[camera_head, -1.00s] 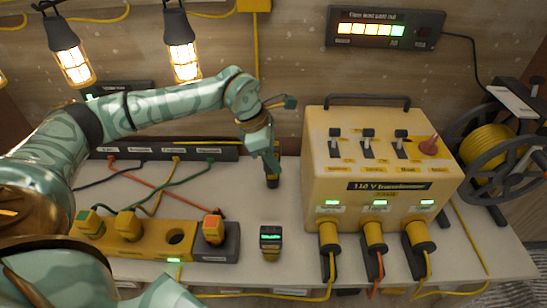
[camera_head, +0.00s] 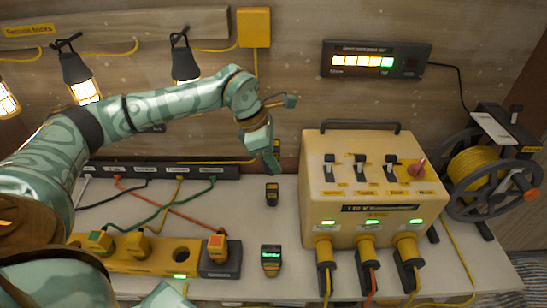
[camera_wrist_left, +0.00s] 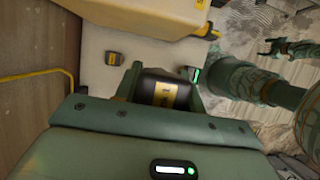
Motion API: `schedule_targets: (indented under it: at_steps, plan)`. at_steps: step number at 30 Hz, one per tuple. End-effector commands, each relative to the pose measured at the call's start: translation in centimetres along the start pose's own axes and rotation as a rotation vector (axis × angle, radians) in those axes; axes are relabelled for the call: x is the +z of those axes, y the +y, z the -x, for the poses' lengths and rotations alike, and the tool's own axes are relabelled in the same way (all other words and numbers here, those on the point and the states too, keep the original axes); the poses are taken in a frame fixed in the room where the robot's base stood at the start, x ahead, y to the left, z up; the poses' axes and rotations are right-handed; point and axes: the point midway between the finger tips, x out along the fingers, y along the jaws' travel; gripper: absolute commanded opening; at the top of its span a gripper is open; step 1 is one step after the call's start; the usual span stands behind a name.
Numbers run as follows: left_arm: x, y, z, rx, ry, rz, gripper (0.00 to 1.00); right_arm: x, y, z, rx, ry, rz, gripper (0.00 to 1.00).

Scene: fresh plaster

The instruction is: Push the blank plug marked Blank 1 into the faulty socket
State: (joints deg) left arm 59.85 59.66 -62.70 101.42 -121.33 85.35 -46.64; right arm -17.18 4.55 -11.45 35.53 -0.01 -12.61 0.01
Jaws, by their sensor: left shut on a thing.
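My left gripper (camera_head: 270,157) is shut on a black block with a yellow label (camera_wrist_left: 165,94), which seems to read 1. The block also shows partly behind the fingers in the head view (camera_head: 277,147). It is held above the bench, right of the yellow socket strip (camera_head: 150,266). The strip has one empty round socket (camera_head: 181,256) with a green light in front; several other positions hold plugs. A second small black block with a yellow label (camera_head: 272,193) stands on the bench below the gripper. My right gripper (camera_wrist_left: 268,48) shows small in the wrist view, apparently open and empty.
A yellow transformer (camera_head: 360,190) with several cables stands to the right. A small tester with a green display (camera_head: 271,259) stands between it and the strip. Coloured wires (camera_head: 165,205) cross the bench behind the strip. A cable reel (camera_head: 485,175) is at far right.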

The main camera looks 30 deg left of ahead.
Motion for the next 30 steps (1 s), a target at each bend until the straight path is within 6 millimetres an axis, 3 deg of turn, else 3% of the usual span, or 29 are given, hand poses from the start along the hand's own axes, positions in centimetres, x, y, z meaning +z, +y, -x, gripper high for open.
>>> schedule_targets:
  at_steps: [30]
  plan:
    - [3.4,0.0,8.2,0.001,0.0,-0.001,0.17,-1.1,0.4,7.2,0.003,0.008,0.0,0.69]
